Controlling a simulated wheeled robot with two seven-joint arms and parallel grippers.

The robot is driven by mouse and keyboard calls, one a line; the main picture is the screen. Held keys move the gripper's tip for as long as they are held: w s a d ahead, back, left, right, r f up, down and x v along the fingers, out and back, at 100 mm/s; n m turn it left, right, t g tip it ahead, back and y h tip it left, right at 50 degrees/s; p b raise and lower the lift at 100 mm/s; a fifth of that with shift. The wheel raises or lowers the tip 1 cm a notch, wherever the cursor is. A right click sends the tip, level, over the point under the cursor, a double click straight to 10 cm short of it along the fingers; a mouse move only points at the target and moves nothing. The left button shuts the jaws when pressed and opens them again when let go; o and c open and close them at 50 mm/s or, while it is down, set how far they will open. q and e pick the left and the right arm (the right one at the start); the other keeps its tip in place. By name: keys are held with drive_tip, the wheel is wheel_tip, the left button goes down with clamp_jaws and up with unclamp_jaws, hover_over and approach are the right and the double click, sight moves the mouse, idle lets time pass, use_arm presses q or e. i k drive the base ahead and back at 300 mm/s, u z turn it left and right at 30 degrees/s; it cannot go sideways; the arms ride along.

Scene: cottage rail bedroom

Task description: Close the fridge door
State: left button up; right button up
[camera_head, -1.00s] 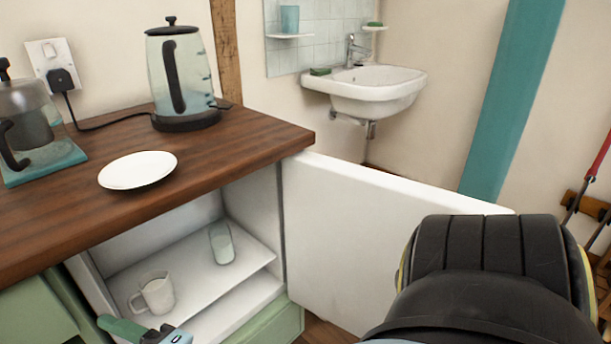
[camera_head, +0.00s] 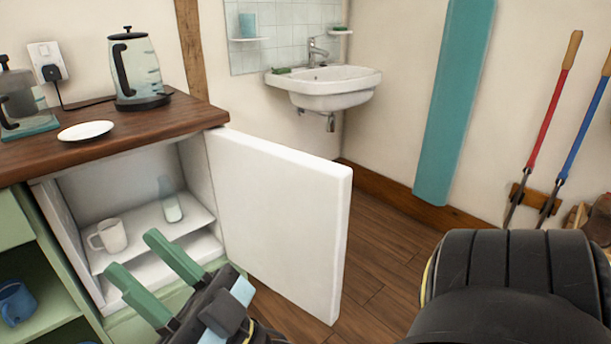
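The white fridge door (camera_head: 275,215) stands wide open, swung out to the right of the fridge. The fridge (camera_head: 85,205) is a white compartment under the brown worktop. My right gripper (camera_head: 132,254) has green fingers spread apart with nothing between them. It is in front of the fridge opening, to the left of the door, and I see no contact with the door. My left gripper is out of view.
A white mug (camera_head: 108,235) and a clear glass (camera_head: 171,200) stand on the fridge shelf. The worktop (camera_head: 150,125) holds a kettle (camera_head: 138,70) and a plate (camera_head: 86,131). Wooden floor (camera_head: 385,255) is clear right of the door, below the sink (camera_head: 325,85).

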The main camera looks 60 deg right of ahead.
sight(284, 211)
drive_tip(key=u, duration=2.75)
drive_tip(key=k, duration=2.5)
drive_tip(key=z, duration=2.2)
